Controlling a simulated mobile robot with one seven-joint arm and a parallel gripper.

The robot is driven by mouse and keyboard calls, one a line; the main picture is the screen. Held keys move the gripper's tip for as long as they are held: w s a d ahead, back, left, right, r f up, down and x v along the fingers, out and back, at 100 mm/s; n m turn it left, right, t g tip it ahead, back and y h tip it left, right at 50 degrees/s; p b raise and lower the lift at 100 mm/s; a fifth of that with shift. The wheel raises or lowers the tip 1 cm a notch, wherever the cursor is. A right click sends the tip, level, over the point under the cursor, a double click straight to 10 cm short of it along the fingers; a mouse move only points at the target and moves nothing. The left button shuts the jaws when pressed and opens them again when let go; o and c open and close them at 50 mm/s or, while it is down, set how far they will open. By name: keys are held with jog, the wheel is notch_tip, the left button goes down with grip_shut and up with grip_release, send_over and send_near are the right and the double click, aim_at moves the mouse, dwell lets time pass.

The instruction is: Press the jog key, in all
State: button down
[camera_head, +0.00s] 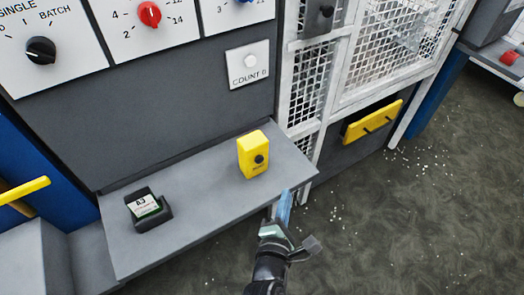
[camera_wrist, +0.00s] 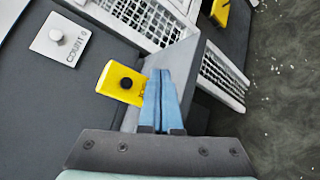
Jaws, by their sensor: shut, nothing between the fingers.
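A yellow box (camera_head: 250,158) with a round black button on its face stands on the grey shelf. I take it for the jog key, but its small lettering is too small to read. It also shows in the wrist view (camera_wrist: 108,84), just left of my fingers. My gripper (camera_head: 285,194) is shut and empty, its blue fingers together, near the shelf's right front corner. It appears apart from the box and to its lower right. In the wrist view the shut fingertips (camera_wrist: 159,74) overlap the box's right edge.
The grey shelf (camera_head: 195,205) also bears a dark holder with a small display (camera_head: 147,207). Behind is a panel with knobs and a COUNT 0 plate (camera_head: 247,65). White mesh guards (camera_head: 390,45) and a yellow-handled drawer (camera_head: 373,120) stand right. The floor there is open, with white bits.

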aim_at(260, 159)
jog(key=shift+f, duration=0.1)
dwell(0.3)
jog(key=w+a+b, duration=0.1)
jog(key=w, duration=0.1)
jog(key=w+a+b, duration=0.1)
jog(key=b, duration=0.1)
jog(key=w+a+b, duration=0.2)
jog(key=shift+w, duration=0.3)
jog(key=shift+w+a+b, duration=0.6)
jog(key=shift+w, duration=0.15)
jog(key=shift+w+a, duration=0.1)
dwell(1.3)
jog(key=shift+w+a, duration=0.15)
jog(key=shift+w, duration=0.1)
